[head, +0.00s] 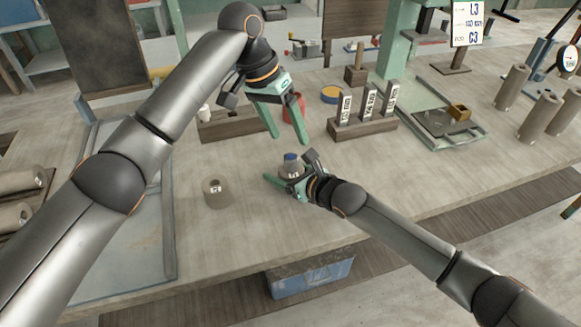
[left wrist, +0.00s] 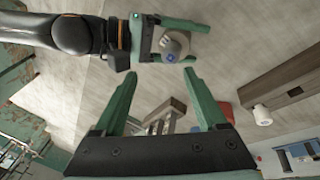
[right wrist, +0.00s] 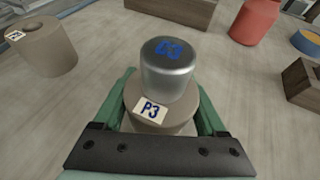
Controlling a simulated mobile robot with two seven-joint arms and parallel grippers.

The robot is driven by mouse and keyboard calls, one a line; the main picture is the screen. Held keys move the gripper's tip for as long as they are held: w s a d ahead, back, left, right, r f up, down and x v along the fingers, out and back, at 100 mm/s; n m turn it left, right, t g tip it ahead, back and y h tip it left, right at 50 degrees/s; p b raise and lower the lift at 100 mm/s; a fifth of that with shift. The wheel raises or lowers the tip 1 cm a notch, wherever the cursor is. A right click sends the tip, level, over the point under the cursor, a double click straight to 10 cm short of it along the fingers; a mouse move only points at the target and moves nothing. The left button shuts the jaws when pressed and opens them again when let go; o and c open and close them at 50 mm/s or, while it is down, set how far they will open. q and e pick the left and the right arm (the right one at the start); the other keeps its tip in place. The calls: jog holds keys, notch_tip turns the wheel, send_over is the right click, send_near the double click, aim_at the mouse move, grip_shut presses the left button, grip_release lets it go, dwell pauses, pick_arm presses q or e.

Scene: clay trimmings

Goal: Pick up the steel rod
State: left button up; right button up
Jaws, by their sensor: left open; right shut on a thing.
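A short steel rod (right wrist: 168,70) with a blue mark on its top stands upright in a tan cylinder (right wrist: 160,122) labelled P3. The rod also shows in the head view (head: 291,158) and the left wrist view (left wrist: 173,50). My right gripper (right wrist: 164,88) has its fingers on both sides of the tan cylinder and is shut on it; the rod rises above the fingers. My left gripper (head: 289,138) is open and empty, pointing down above and behind the rod, apart from it. The rod's lower end is hidden inside the cylinder.
Another tan cylinder (head: 217,193) stands to the left. Behind are a wooden block (head: 232,126), a red jar (head: 293,107), a yellow-and-blue dish (head: 331,94) and a rack of labelled bars (head: 364,127). The table front is clear.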

aim_at(291, 157)
pick_arm(q)
jog(key=n, duration=0.2)
jog(key=d+n+y, duration=0.1)
jog(key=shift+d+r+n, duration=0.15)
jog(key=shift+r+n, duration=0.25)
jog(key=shift+w+d+r+n+y, duration=0.15)
jog(key=shift+n+y, duration=0.25)
jog(key=shift+n, duration=0.7)
notch_tip(291, 157, down, 5)
jog(key=n+y, duration=0.1)
jog(key=n, duration=0.5)
jog(key=shift+r+y, duration=0.2)
jog(key=shift+y, duration=0.2)
jog(key=shift+w+a+f, duration=0.15)
jog(key=shift+f, duration=1.2)
jog(key=shift+w+a+f, duration=0.15)
jog(key=shift+f, duration=1.2)
grip_shut()
